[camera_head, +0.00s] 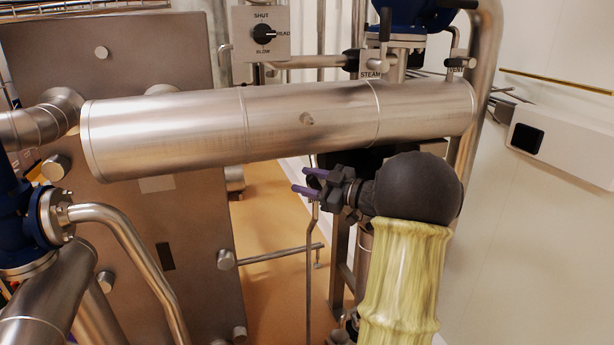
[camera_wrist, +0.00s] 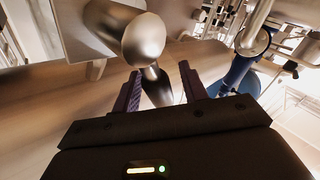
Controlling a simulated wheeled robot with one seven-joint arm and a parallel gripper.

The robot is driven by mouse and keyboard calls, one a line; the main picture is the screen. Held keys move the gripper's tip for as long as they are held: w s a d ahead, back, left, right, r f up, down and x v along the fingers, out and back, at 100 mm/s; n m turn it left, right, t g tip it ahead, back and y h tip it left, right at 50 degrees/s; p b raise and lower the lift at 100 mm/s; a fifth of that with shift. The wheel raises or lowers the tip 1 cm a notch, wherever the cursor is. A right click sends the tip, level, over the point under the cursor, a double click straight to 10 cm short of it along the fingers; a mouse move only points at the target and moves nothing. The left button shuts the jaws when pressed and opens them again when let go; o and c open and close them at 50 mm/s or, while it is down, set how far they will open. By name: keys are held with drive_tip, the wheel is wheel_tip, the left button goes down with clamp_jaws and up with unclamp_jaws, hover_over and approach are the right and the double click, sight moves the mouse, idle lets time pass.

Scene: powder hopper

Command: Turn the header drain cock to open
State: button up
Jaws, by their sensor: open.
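The header (camera_head: 280,125) is a thick horizontal steel cylinder across the head view. My gripper (camera_head: 299,179) is just below it, with open purple fingers pointing left. In the wrist view, my gripper (camera_wrist: 160,72) has its fingers apart. A rounded steel fitting with a short stem and dark tapered handle (camera_wrist: 157,88) shows there; the handle appears between the fingers, with no clear contact. It may be the drain cock, but I see no label on it. In the head view I cannot make out the cock for certain below the header.
A selector panel (camera_head: 261,34) marked SHUT is above the header. A blue-bodied valve (camera_head: 22,220) and curved pipe (camera_head: 135,250) are at left. A thin vertical pipe (camera_head: 312,240) runs below the header.

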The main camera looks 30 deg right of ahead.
drive_tip(key=shift+w, duration=0.1)
clamp_jaws()
drive_tip(key=shift+a, duration=0.15)
